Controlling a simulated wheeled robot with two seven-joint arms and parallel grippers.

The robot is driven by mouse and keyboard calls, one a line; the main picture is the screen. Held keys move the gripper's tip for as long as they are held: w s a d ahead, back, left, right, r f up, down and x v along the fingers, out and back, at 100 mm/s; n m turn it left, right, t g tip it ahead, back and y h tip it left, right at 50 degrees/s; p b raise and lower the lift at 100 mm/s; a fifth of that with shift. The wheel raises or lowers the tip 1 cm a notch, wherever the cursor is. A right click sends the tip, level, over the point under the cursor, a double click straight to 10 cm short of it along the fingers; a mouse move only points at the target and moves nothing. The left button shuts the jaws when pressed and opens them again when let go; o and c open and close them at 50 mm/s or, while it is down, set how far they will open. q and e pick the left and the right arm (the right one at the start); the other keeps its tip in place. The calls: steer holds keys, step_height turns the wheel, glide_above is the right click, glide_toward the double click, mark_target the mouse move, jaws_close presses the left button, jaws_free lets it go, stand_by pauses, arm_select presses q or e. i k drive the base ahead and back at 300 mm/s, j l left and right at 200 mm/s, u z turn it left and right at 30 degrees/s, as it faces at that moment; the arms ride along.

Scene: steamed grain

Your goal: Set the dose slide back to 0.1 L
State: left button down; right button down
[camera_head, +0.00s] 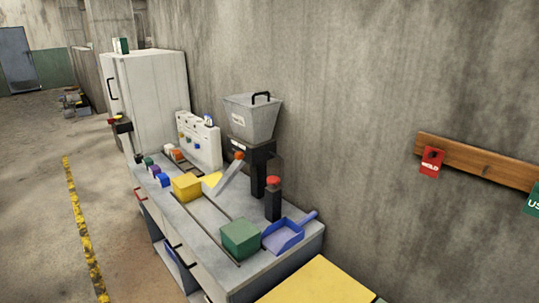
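I cannot tell for sure which part is the dose slide, and no 0.1 L mark is readable. A grey hopper (251,117) with a black handle and a small label sits on a black stand (258,160) against the wall. A sloping grey bar (229,176) with an orange tip (239,155) is at the front of the stand. A black post (273,203) with a red top stands to its right. A white panel (199,141) with small markings stands behind the counter's left part. Neither of my grippers shows in this view.
The grey counter (208,238) has dark slots and carries a yellow block (186,187), a green block (240,239), a blue scoop (284,234) and several small coloured blocks. A white cabinet (157,90) stands left. A wooden rail (485,164) holds a red tag (431,162).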

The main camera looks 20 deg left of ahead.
mark_target(238, 156)
steer(key=i+j, duration=0.1)
steer(key=j, duration=0.4)
steer(key=i+j+z, duration=0.15)
steer(key=j, duration=0.85)
steer(key=z, duration=0.05)
